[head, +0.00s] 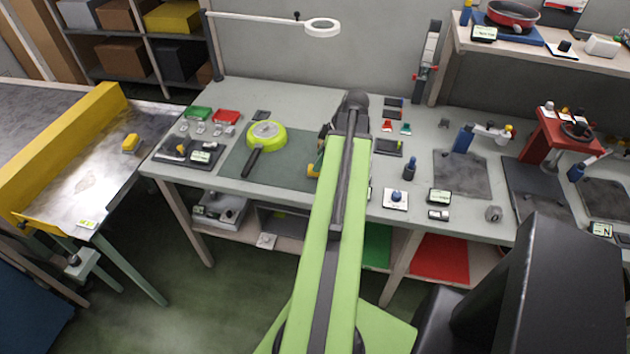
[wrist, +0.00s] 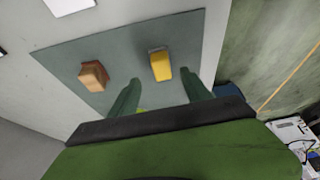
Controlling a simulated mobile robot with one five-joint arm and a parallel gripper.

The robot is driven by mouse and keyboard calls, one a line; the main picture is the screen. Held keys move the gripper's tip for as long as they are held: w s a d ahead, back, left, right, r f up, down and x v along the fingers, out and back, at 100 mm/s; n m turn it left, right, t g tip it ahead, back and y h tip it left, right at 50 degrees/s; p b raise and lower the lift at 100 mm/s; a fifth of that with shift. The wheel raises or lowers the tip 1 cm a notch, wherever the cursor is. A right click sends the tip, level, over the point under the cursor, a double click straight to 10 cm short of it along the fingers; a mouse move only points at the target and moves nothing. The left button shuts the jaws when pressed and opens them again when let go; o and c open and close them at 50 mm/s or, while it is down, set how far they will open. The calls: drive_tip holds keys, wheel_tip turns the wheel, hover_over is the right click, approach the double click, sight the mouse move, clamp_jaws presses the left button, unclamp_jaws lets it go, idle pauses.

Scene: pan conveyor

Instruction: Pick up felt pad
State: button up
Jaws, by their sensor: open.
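In the wrist view a yellow block (wrist: 161,66) with a grey strip along its far edge lies on a grey-green mat (wrist: 120,42). A brown block (wrist: 93,75) lies on the same mat to its left. I cannot tell for certain which is the felt pad. My gripper (wrist: 161,77) is open and empty. Its two green fingers point toward the mat, with the yellow block just beyond and between their tips. In the head view my arm hides most of this spot; the mat (head: 222,170) shows to its left.
A lime-green pan (head: 266,135) with a dark handle lies on the mat's left part. Green (head: 198,114) and red (head: 226,117) trays stand further left. A dark blue bottle-like thing (head: 409,170) and small labelled items stand right of my arm. A yellow-walled conveyor (head: 60,160) is at far left.

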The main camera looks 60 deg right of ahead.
drive_tip(key=b+x, duration=0.5)
drive_tip(key=shift+s+a+f, duration=0.2)
drive_tip(key=shift+f, duration=0.05)
drive_tip(key=shift+r, duration=0.2)
clamp_jaws()
